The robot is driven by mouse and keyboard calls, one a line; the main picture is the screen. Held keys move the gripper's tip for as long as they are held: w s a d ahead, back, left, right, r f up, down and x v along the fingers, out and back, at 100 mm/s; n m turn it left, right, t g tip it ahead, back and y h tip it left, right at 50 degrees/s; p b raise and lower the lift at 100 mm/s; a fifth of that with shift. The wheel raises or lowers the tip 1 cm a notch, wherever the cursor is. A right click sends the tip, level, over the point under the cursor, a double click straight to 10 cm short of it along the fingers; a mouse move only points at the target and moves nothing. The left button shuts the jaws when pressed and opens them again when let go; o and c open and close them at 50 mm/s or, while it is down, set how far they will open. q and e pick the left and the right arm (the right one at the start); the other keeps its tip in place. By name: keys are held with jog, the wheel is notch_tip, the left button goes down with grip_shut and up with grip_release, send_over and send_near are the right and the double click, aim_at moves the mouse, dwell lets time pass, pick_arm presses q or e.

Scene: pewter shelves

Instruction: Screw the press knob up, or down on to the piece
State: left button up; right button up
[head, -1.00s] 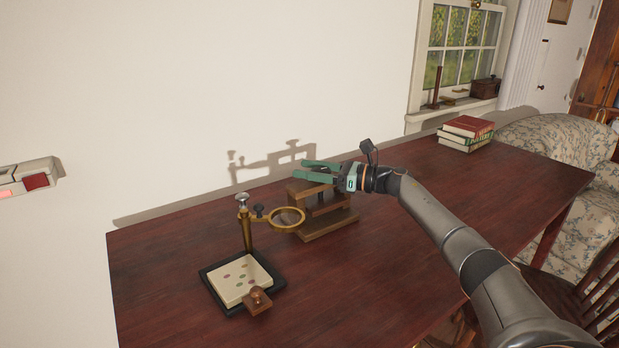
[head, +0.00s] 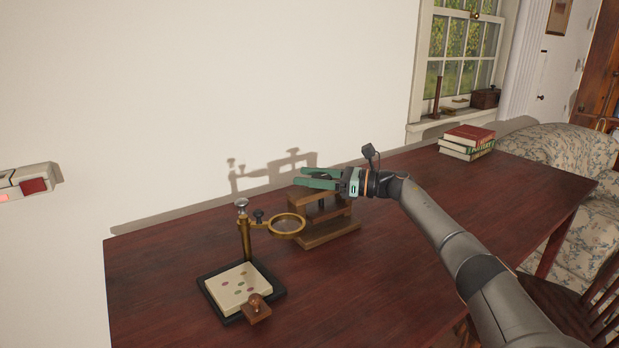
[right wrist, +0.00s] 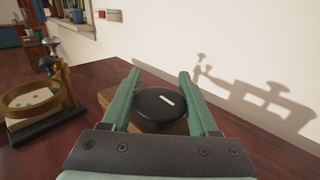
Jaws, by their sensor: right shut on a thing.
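The press (head: 330,238) is a wooden frame standing on the table near the wall. Its knob (right wrist: 160,105) is a round black disc with a pale mark on top, seen in the right wrist view between my fingers. My right gripper (head: 299,176) is over the top of the press and shut on the knob, with one finger on each side of it; it also shows in the right wrist view (right wrist: 160,78). In the head view the fingers hide the knob. The piece under the press cannot be made out. My left gripper is not in view.
A brass magnifier stand (head: 246,237) with a ring lens is left of the press, with a spotted pale tile (head: 238,292) on its black base. A small wooden block (head: 257,310) sits at that base's front. Books (head: 467,142) lie at the far right. The table's front middle is clear.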

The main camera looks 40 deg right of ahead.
jog(key=o, duration=1)
jog(key=shift+r, duration=0.25)
jog(key=o, duration=0.4)
jog(key=shift+f, duration=0.15)
jog(key=shift+c, duration=0.2)
jog(key=v, duration=1.2)
jog(key=shift+s, duration=0.2)
jog(key=shift+d, duration=0.1)
